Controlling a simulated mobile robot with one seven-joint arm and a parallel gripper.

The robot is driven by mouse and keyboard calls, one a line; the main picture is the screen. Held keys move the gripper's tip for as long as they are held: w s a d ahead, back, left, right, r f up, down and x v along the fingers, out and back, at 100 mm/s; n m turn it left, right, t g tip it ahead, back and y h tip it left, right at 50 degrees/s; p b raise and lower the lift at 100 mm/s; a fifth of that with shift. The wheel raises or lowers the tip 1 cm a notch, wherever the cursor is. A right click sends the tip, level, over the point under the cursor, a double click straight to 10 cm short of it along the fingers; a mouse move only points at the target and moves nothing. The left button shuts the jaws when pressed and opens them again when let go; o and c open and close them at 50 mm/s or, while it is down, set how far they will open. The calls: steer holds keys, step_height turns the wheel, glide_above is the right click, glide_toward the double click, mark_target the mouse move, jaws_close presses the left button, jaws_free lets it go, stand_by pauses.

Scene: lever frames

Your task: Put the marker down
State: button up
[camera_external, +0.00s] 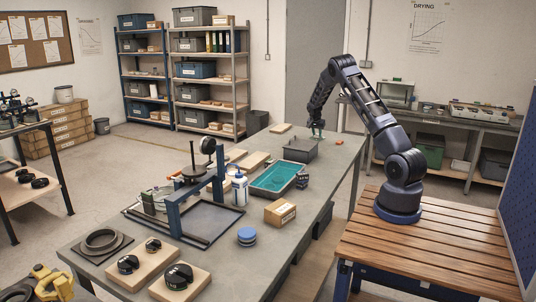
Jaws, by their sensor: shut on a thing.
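My gripper (317,129) is at the far end of the long grey workbench (331,169), pointing down just beyond a dark grey box. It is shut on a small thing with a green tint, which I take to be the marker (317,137). The marker is too small here to make out its shape or tilt. I cannot tell whether it touches the bench top or hangs just above it.
The dark grey box (299,151) stands close in front of my gripper.

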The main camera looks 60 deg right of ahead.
steer(key=shift+f, duration=0.1)
steer(key=o, duration=1)
steer(key=shift+c, duration=0.2)
steer(key=v, duration=1.2)
steer(key=s+a+r+n+t+y, duration=0.1)
steer(key=a+r+n, duration=0.1)
steer(key=a+r, duration=0.55)
steer(key=s+a+r+n+t, duration=0.15)
steer(key=a+r, duration=0.25)
steer(key=a, duration=0.7)
steer(key=s+a+r+n+y, duration=0.1)
steer(key=a+r+n, duration=0.1)
steer(key=a+r, duration=0.55)
steer(key=s+a+r+n+t+y, duration=0.1)
steer(key=s+a+r+n, duration=0.1)
steer(key=s+a, duration=0.5)
steer(key=s+a+r+n, duration=0.3)
steer(key=a, duration=0.8)
steer(key=s+a+f+n, duration=0.1)
steer(key=s+a+n, duration=0.2)
steer(key=s+a, duration=0.5)
steer(key=s+a+f+n+t+y, duration=0.1)
steer(key=s+a+n, duration=0.3)
steer(key=s+a, duration=0.5)
steer(key=s+f, duration=0.1)
steer(key=s, duration=0.3)
steer(key=shift+s, duration=0.3)
